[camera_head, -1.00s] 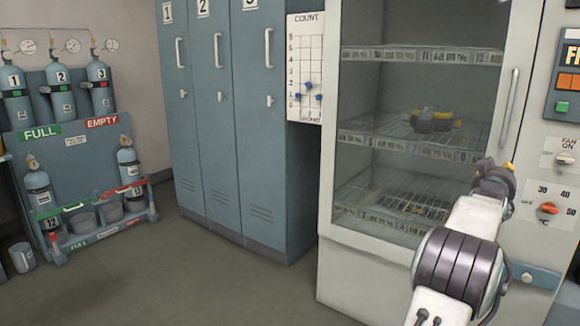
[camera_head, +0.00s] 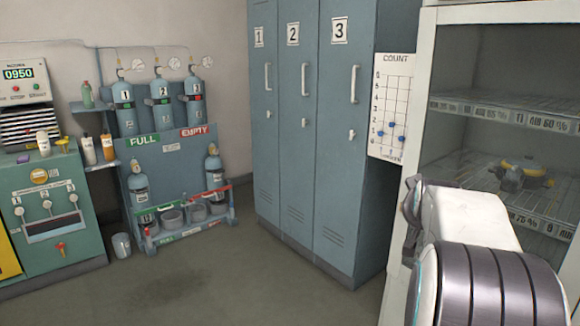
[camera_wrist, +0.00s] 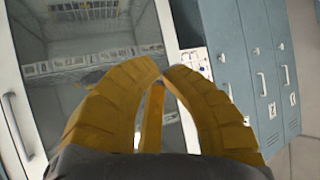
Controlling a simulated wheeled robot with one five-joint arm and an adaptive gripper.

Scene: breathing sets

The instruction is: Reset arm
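My arm (camera_head: 470,225) shows at the lower right of the head view, in front of the glass-fronted cabinet (camera_head: 408,250). My gripper (camera_wrist: 163,70) shows in the wrist view; its yellow fingers lean together and their tips nearly meet, with nothing held between them. In the head view the fingers are hidden behind my own arm. The wrist view looks tilted towards the cabinet's door and shelves.
Blue lockers (camera_head: 295,150) numbered 1 to 3 stand mid-view, with a count board (camera_head: 391,110) beside them. A cylinder rack (camera_head: 180,165) and a green console (camera_head: 50,215) stand left. A yellow-and-grey item (camera_head: 522,176) lies on a cabinet shelf.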

